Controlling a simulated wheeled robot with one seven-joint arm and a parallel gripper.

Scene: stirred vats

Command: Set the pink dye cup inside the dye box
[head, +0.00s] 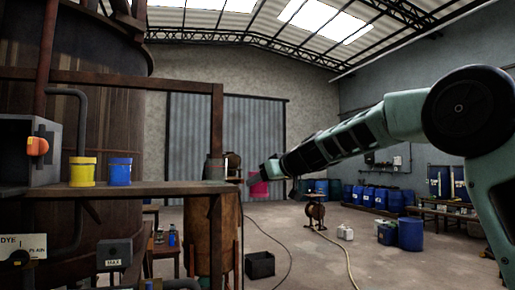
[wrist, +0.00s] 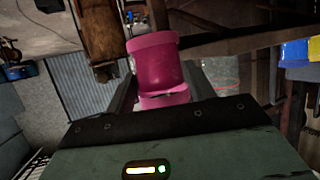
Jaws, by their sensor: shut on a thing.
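The pink dye cup (head: 259,187) hangs in the air just past the right end of the wooden shelf. My gripper (head: 268,172) is shut on it. In the wrist view the pink cup (wrist: 153,65) sits between the two dark fingers, slightly tilted in the picture. A grey box (head: 45,150) with an orange knob stands at the far left end of the shelf. It may be the dye box; no label on it is readable, and its inside is mostly hidden.
A yellow cup (head: 83,171) and a blue cup (head: 120,171) stand on the shelf (head: 150,188) beside the grey box.

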